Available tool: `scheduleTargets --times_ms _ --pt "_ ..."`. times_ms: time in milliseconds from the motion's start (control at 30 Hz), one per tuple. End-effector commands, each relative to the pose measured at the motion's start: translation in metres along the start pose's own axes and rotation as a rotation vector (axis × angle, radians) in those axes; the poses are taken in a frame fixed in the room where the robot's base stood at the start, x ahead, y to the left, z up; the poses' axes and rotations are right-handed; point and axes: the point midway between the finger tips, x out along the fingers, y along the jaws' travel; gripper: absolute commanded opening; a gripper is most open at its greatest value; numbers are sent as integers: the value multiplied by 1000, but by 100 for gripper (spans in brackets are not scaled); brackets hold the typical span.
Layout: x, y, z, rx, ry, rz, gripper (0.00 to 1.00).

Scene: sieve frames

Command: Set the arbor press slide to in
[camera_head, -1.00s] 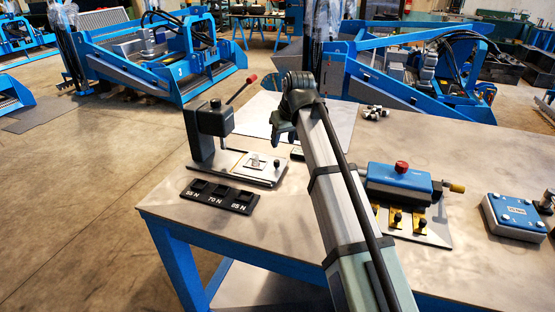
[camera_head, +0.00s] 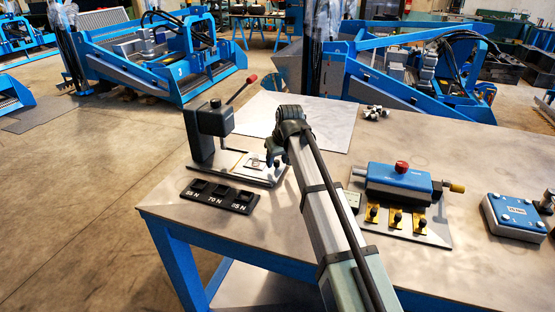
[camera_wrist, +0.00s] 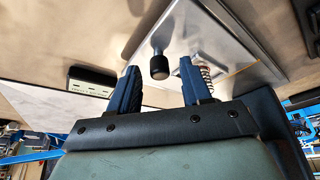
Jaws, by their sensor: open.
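The arbor press (camera_head: 212,130) stands at the left of the bench, with a black head and a red-tipped lever (camera_head: 242,88) angled up to the right. Its slide (camera_head: 254,164) is a small light plate on the press base, partly hidden by my gripper; I cannot tell its position. My gripper (camera_head: 273,158) is over the right end of the base, pointing down. In the wrist view my open fingers (camera_wrist: 158,88) stand either side of a black knob (camera_wrist: 159,66) on a metal stem, which appears just beyond the fingertips. A spring (camera_wrist: 206,76) shows behind the right finger.
A black three-pocket tray (camera_head: 219,196) marked 55 N, 70 N and 85 N lies in front of the press. A blue fixture (camera_head: 398,180) with a red knob stands to the right, and a blue box (camera_head: 514,216) farther right.

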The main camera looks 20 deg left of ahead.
Motion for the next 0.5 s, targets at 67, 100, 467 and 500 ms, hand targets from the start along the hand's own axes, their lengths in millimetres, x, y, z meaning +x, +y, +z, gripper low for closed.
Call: scheduleTargets --times_ms 67,100,467,500 --pt "0 0 0 0 0 0 48" --pt "0 0 0 0 0 0 48" --pt "0 0 0 0 0 0 20" --pt "0 0 0 0 0 0 17"
